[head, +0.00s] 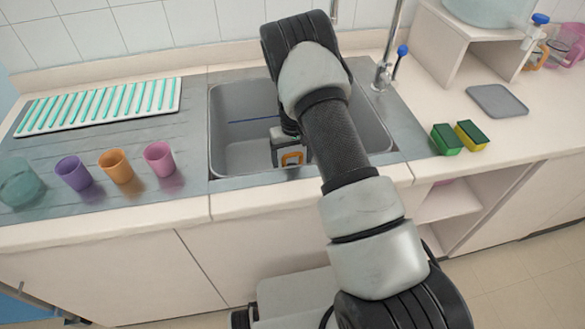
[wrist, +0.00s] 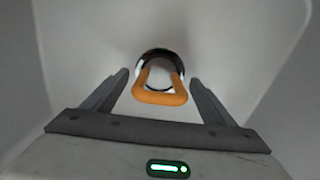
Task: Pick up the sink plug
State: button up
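The sink plug, with an orange loop handle, shows in the wrist view (wrist: 160,97) and as a small orange shape in the head view (head: 292,158). A dark, shiny ring (wrist: 148,56) lies around or behind the loop; I cannot tell whether it is part of the plug or the drain rim. My gripper (wrist: 158,77) is open, with one finger on each side of the loop and a visible gap on both sides. In the head view my gripper (head: 288,150) is down inside the grey sink (head: 240,155), partly hidden by my arm.
The sink walls surround my gripper. A blue rod-like line (head: 252,121) shows in the sink. Purple (head: 73,173), orange (head: 117,166) and pink (head: 159,158) cups stand left. Green (head: 446,139) and yellow (head: 471,135) sponges lie right. A tap (head: 384,72) stands behind.

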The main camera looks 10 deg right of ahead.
jog(key=c, duration=1.2)
jog(key=shift+o, duration=0.2)
jog(key=shift+r, duration=0.1)
